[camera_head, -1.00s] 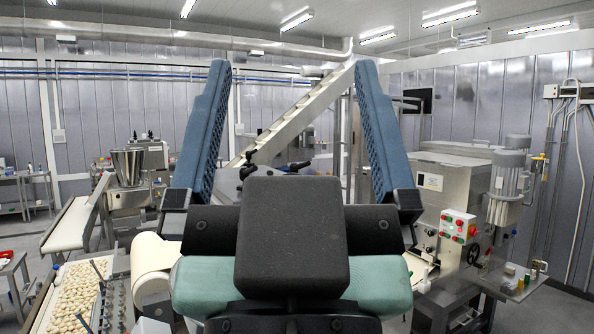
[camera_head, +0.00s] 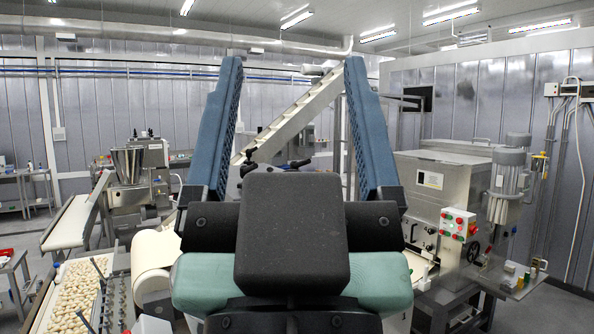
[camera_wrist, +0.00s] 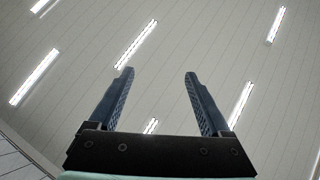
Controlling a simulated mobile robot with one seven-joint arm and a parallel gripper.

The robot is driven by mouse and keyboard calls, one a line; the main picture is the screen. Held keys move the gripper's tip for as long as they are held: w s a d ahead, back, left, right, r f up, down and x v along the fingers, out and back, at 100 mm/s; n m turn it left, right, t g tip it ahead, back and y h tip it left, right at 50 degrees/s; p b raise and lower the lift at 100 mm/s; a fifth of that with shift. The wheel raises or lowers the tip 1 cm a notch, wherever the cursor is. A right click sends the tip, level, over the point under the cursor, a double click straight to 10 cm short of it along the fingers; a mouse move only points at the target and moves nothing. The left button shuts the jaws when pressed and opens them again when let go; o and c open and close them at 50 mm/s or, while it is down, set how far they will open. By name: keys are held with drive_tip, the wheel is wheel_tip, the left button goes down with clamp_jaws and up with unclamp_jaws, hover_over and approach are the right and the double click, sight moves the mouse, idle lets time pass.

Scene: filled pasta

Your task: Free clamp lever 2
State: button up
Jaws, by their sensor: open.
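My gripper (camera_head: 292,62) points upward in the head view, its two blue ridged fingers apart and nothing between them. The wrist view also shows my gripper (camera_wrist: 158,75) open and empty, with only the ceiling beyond it. Dark lever-like handles (camera_head: 290,165) show behind my gripper's black body, low between the fingers and well beyond them. Another dark handle (camera_head: 248,156) stands a little to their left. I cannot tell which of these is clamp lever 2. Their lower parts are hidden by my gripper.
A steel machine (camera_head: 445,190) with a button panel (camera_head: 458,224) stands at right. A belt with pasta pieces (camera_head: 75,295) and a white roll (camera_head: 153,262) are at lower left. A hopper machine (camera_head: 130,170) stands behind. An inclined conveyor (camera_head: 300,112) rises in the middle.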

wheel_tip(320, 180, down, 10)
drive_tip(key=b, duration=0.9)
drive_tip(key=shift+d+r, duration=0.1)
drive_tip(key=shift+r, duration=0.15)
drive_tip(key=c, duration=1.2)
wheel_tip(320, 180, down, 4)
drive_tip(key=b, duration=0.4)
drive_tip(key=shift+f, duration=0.1)
clamp_jaws()
drive_tip(key=shift+r, duration=0.2)
